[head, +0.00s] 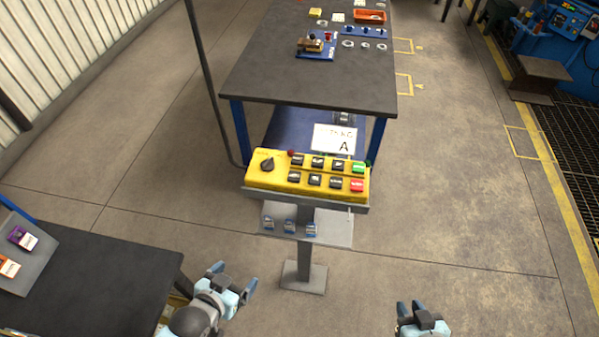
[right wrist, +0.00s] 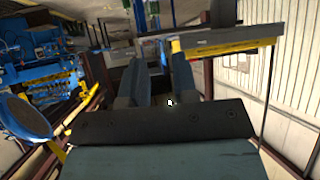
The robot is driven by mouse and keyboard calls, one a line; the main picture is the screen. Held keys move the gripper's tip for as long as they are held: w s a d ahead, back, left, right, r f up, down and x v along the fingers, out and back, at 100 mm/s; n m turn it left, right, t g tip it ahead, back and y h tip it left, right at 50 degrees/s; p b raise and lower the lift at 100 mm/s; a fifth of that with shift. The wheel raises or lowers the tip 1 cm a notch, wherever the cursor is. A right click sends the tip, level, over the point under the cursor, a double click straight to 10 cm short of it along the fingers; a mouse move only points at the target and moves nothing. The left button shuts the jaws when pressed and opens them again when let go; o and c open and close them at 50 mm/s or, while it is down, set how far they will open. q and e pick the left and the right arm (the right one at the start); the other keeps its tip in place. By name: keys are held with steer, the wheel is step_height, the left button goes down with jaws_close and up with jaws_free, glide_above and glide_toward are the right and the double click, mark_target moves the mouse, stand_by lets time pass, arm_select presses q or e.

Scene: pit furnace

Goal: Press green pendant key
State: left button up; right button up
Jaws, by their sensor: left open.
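The yellow pendant box (head: 276,182) sits on a grey stand in the middle of the head view. It has a rotary knob, a red button and two rows of keys. The green key (head: 358,168) is at the right end of the upper row, above a red key (head: 357,185). My left gripper (head: 234,279) is open and empty, below and left of the pendant. My right gripper (head: 418,309) is below and right of it, apart from it. In the right wrist view its fingers (right wrist: 163,62) stand apart with nothing between them.
A grey shelf with several small blue-grey items (head: 333,228) hangs on the stand below the pendant. A dark table (head: 90,282) is at lower left. A workbench (head: 275,72) with parts stands behind the pendant.

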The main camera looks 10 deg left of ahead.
jaws_close()
steer(key=shift+a, duration=0.1)
stand_by(0.3)
stand_by(0.4)
stand_by(0.5)
